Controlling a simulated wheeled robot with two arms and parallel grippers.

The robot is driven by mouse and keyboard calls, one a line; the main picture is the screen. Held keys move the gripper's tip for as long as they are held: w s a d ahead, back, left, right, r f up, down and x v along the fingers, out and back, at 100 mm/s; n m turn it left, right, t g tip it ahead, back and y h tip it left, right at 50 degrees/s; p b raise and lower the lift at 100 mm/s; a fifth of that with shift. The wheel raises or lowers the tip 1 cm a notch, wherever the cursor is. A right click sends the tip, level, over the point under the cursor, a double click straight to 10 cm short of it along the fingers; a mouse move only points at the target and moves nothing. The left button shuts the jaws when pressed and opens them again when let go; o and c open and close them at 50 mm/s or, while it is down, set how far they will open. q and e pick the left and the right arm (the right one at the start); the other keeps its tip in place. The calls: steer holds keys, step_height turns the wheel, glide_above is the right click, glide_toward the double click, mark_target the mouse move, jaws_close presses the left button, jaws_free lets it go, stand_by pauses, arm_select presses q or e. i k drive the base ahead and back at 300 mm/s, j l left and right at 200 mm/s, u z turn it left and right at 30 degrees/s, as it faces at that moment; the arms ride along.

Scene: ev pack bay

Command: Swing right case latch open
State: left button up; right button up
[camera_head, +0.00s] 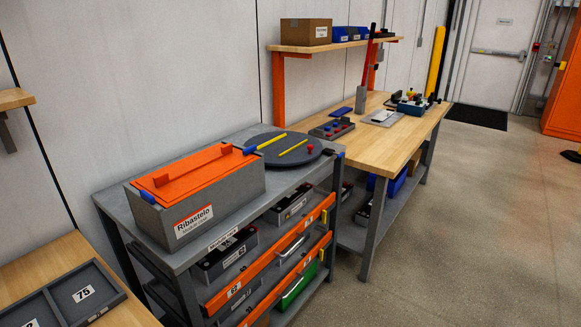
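A grey case (222,203) with a "Ribastelo" label and an orange lid (190,175) sits on the grey cart at left centre. The lid is down on the case. A small blue piece (249,150), which looks like the right latch, is at the case's right end. A similar blue piece (147,197) is at its left end. Both are too small to tell whether they are open or shut. Neither of my grippers shows in the view.
The grey cart (113,197) also bears a dark round plate (310,158) with yellow bars, right behind the case. A wooden workbench (425,125) with tools stands beyond. Open floor (480,230) is at the right.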

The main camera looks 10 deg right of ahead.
mark_target(253, 148)
steer(key=i+l, duration=0.15)
steer(key=l, duration=0.25)
steer(key=i+l+u, duration=0.1)
steer(key=l, duration=0.25)
steer(key=i+l, duration=0.2)
steer(key=l, duration=0.2)
